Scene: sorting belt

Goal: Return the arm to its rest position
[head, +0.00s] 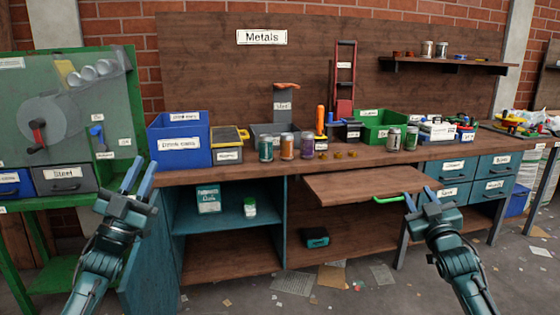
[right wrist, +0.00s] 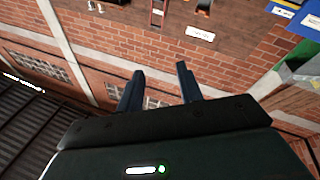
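My left gripper (head: 140,176) is raised in front of the bench at the left, its two blue fingers apart and nothing between them. My right gripper (head: 422,198) is in front of the bench at the right, its fingers apart and empty. In the head view its fingertips overlap the area by a green handle (head: 388,199) on the pulled-out wooden board (head: 350,186); I cannot tell whether they touch. The right wrist view also shows the right gripper's fingers (right wrist: 160,80) apart, with only the distant brick wall behind them.
A wooden bench (head: 240,170) carries a blue bin (head: 180,142), several cans and a green bin (head: 380,128). The wooden board juts out towards me. A green machine stand (head: 120,80) is at the left. Blue drawers (head: 455,167) are at the right. Paper scraps litter the floor.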

